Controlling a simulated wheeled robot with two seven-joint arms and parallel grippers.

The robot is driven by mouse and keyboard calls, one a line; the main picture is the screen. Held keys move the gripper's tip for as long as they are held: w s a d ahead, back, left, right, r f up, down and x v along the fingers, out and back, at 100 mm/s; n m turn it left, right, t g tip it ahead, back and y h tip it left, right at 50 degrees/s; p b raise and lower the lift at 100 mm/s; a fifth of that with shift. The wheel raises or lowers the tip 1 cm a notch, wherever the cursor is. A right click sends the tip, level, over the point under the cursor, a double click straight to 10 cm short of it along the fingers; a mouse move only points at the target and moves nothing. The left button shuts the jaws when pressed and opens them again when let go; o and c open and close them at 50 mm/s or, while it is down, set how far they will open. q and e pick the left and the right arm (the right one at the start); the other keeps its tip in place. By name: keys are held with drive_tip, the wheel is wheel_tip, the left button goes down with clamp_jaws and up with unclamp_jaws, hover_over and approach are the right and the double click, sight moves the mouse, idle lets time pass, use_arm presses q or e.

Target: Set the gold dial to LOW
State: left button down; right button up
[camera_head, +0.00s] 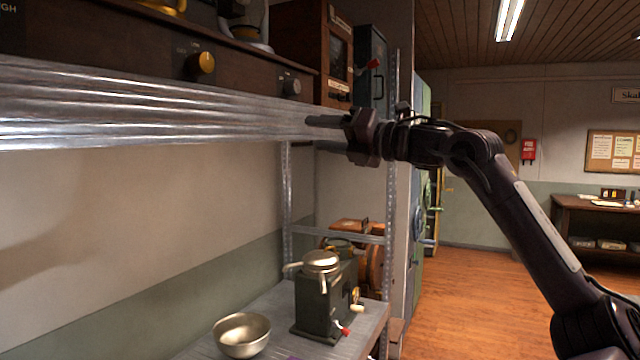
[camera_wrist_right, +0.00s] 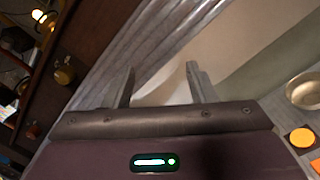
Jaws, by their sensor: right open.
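The gold dial (camera_head: 202,63) is a round knob on the dark brown wooden front panel on the upper shelf, at the upper left of the head view. Small lettering sits around it, but which setting it points to is too small to read. My right gripper (camera_head: 326,122) is at the right end of the metal shelf edge, to the right of and lower than the dial, not touching it. Its two fingers stand apart with nothing between them in the right wrist view (camera_wrist_right: 160,85). My left gripper is out of view.
A grey dial (camera_head: 290,84) is on the same panel, right of the gold one. The corrugated metal shelf edge (camera_head: 150,110) runs just below. A metal bowl (camera_head: 242,335) and a green grinder-like machine (camera_head: 325,300) stand on the lower shelf. Open floor lies right.

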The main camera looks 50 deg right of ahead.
drive_tip(key=w+d+f+m+h, duration=0.1)
drive_tip(key=w+d+f+m, duration=0.3)
drive_tip(key=f, duration=0.6)
drive_tip(key=shift+w+d+f+m, duration=0.2)
drive_tip(key=shift+w+d+m, duration=0.35)
drive_tip(key=shift+w, duration=0.8)
drive_tip(key=shift+n, duration=0.25)
